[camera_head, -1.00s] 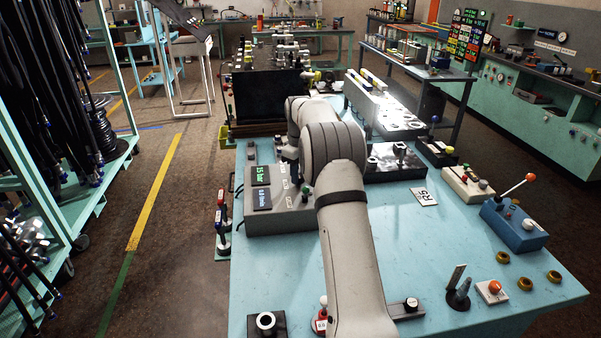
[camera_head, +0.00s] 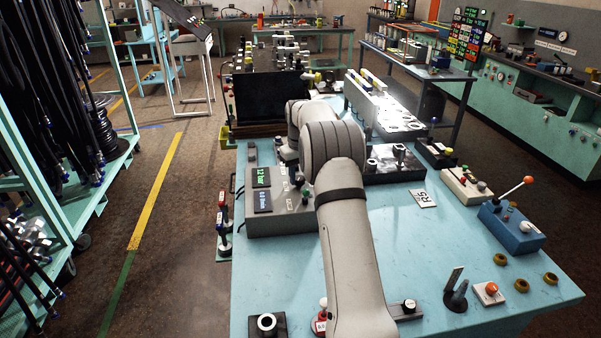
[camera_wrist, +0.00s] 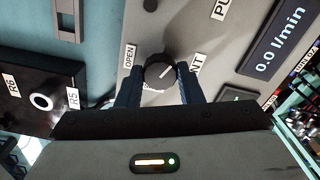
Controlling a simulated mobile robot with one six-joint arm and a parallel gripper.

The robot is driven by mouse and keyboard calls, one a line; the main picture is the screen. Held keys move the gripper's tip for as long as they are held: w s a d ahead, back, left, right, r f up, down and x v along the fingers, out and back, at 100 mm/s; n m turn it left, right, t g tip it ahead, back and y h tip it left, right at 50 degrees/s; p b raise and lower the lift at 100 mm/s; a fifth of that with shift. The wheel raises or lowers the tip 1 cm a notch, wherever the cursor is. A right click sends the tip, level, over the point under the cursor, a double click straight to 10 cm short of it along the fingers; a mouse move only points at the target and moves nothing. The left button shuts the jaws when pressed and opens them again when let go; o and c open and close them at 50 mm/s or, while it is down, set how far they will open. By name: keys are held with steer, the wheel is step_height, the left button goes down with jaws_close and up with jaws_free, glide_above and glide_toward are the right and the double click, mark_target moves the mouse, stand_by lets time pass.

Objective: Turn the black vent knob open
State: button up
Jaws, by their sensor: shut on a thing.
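An OPEN label (camera_wrist: 128,57) is left of the knob. A label at its right is partly hidden by a finger. In the head view my arm hides the knob and gripper. The grey control box (camera_head: 275,226) there has a green pressure display (camera_head: 261,177) that seems to read 12 bar.
A flow display (camera_wrist: 280,38) reads 0.0 l/min. A black block (camera_wrist: 20,88) with ports labelled R5 and R6 stands beside the panel. In the head view, a blue lever box (camera_head: 512,228) and brass rings (camera_head: 521,286) lie at the right.

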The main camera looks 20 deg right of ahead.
mark_target(299, 178)
steer(key=m+p, duration=0.1)
steer(key=m, duration=0.5)
steer(key=shift+r, duration=0.1)
steer(key=m, duration=0.6)
steer(key=shift+m+p, duration=0.35)
steer(key=shift+m, duration=0.05)
steer(key=o, duration=1)
steer(key=shift+c, duration=0.2)
steer(key=shift+r+b, duration=0.5)
steer(key=shift+r, duration=3.35)
